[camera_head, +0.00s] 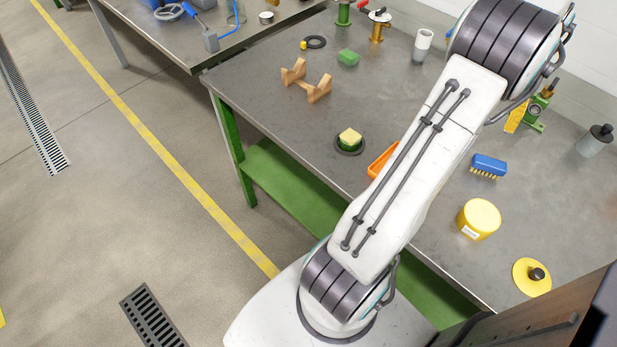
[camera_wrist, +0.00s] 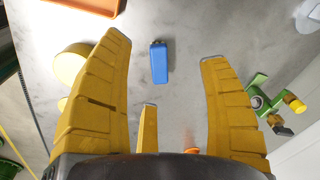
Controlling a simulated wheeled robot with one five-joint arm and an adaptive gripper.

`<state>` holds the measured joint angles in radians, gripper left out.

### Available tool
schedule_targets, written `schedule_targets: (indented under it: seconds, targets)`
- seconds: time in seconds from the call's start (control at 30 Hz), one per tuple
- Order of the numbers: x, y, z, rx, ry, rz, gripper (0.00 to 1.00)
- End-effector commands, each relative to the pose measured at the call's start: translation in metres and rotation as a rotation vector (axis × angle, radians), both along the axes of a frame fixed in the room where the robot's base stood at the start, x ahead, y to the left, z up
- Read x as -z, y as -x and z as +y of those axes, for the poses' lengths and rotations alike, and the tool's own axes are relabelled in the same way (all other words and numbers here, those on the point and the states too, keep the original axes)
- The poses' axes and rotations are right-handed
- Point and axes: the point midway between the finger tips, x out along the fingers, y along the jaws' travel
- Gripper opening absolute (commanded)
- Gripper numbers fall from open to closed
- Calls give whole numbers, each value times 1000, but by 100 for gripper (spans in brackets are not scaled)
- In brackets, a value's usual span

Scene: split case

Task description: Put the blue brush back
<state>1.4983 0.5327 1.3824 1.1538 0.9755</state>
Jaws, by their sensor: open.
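The blue brush (camera_head: 489,163) lies on the grey metal bench with its yellowish bristles showing along one side, to the right of my arm. In the wrist view the blue brush (camera_wrist: 159,64) appears from above as a blue block, beyond and between my yellow fingers. My gripper (camera_wrist: 165,80) is open and empty, with clear bench visible between its fingers. It is apart from the brush. In the head view my gripper is out of sight; only my white arm shows, crossing the bench.
A yellow cylinder (camera_head: 479,219) and a yellow disc with a dark knob (camera_head: 531,277) stand near the brush. An orange tray (camera_head: 382,161) is partly hidden by my arm. A wooden cradle (camera_head: 307,82) and a sponge in a dark round holder (camera_head: 349,142) are further left.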

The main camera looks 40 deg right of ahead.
Motion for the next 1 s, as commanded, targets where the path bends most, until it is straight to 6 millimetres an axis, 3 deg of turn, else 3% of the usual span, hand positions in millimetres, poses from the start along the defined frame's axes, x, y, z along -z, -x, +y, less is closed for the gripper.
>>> schedule_targets:
  seconds: [0.03,0.2,0.3,0.43,0.57,0.7,0.8,1.0]
  targets:
    - [-12,-32,15,-104,13,2,70]
    - [-42,-124,87,-508,58,6,70]
    - [-56,-166,140,-754,87,7,70]
    - [-67,-200,215,-1073,129,5,70]
    - [-72,-213,290,-1390,176,1,70]
    - [-70,-206,362,-1721,229,-9,70]
    - [-65,-193,402,-1930,268,-18,70]
    - [-51,-164,453,-2247,334,-36,70]
